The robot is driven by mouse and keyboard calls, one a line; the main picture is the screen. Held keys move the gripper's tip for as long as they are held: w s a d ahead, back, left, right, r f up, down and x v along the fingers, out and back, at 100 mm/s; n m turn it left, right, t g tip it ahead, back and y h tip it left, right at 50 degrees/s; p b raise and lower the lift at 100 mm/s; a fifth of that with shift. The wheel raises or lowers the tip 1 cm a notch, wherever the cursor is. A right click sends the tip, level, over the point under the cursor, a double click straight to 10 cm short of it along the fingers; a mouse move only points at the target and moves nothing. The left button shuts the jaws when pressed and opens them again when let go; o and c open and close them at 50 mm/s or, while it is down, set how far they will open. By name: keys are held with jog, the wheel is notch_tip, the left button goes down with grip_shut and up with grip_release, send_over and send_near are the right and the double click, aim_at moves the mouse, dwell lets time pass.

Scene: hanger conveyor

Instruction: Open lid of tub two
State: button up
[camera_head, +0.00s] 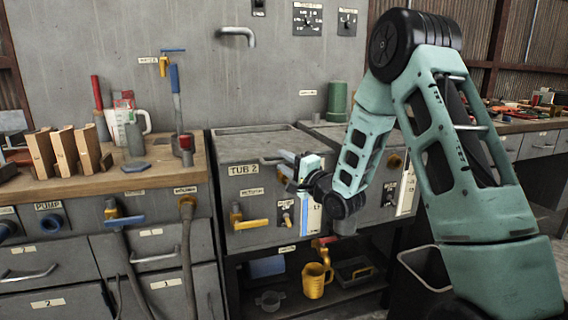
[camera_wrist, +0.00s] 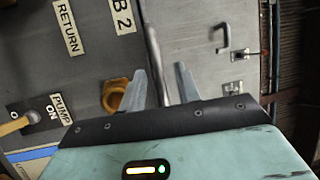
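Tub two is a grey metal box (camera_head: 235,172) with a "TUB 2" label on its front. Its flat grey lid (camera_head: 250,143) lies closed on top. The lid's bar handle (camera_wrist: 153,48) runs along the front edge, and its left end shows in the head view (camera_head: 268,160). My gripper (camera_head: 287,168) is at the top front edge of the tub. In the wrist view, my gripper (camera_wrist: 155,65) has its fingers apart, one on each side of the handle, with gaps visible. The right part of the handle is hidden by my gripper in the head view.
A second tub with a green canister (camera_head: 337,100) on top stands to the right. A yellow lever (camera_head: 250,224) sticks out of tub two's front. A yellow jug (camera_head: 316,281) stands on the shelf below. A wooden bench (camera_head: 100,184) with tools and blocks is at left.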

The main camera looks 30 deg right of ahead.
jog(key=shift+w+a+r, duration=0.1)
jog(key=shift+w, duration=0.3)
jog(key=shift+c, duration=0.3)
grip_shut()
